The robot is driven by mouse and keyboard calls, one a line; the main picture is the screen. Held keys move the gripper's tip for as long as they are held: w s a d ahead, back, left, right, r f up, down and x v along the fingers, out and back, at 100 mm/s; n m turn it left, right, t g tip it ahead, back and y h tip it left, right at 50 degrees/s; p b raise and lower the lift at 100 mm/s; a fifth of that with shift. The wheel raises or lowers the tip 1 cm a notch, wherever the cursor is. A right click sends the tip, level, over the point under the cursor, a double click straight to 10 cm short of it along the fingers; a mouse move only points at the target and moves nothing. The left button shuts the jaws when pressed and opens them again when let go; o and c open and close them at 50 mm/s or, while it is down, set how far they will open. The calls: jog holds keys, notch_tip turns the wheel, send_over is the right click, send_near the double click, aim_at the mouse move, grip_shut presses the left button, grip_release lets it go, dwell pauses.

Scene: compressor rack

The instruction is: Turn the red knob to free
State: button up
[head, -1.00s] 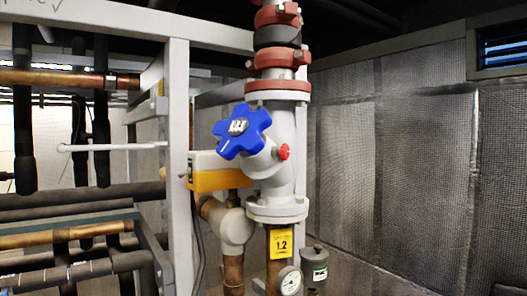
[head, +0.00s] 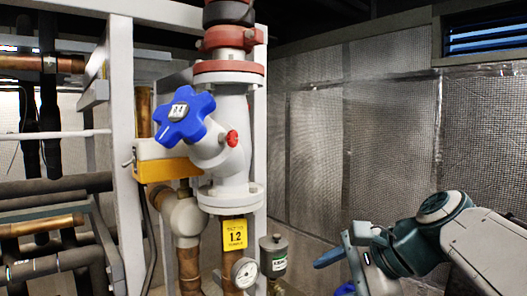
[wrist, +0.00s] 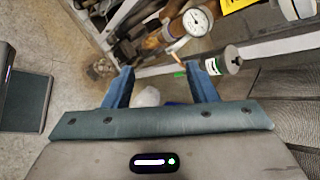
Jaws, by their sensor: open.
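The white rack post (head: 122,150) and pipes fill the left. The space before the mesh-covered wall (head: 370,130) looks open.

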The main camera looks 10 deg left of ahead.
jog(key=w+a+r+m+y, duration=0.1)
jog(key=w+r+m+y, duration=0.1)
jog(key=r, duration=0.3)
jog(key=w+a+r+m+y, duration=0.1)
jog(key=w+a+r+y, duration=0.1)
jog(key=r, duration=0.4)
jog(key=m+y, duration=0.3)
jog(key=y, duration=0.2)
send_near(235, 139)
jog(key=shift+g, duration=0.4)
jog(key=p+x, duration=0.2)
jog(key=x, duration=0.2)
jog(key=p+x, duration=0.2)
jog(key=x, duration=0.2)
jog(key=shift+w+r, duration=0.2)
jog(key=shift+w, duration=0.05)
jog(key=c, duration=1)
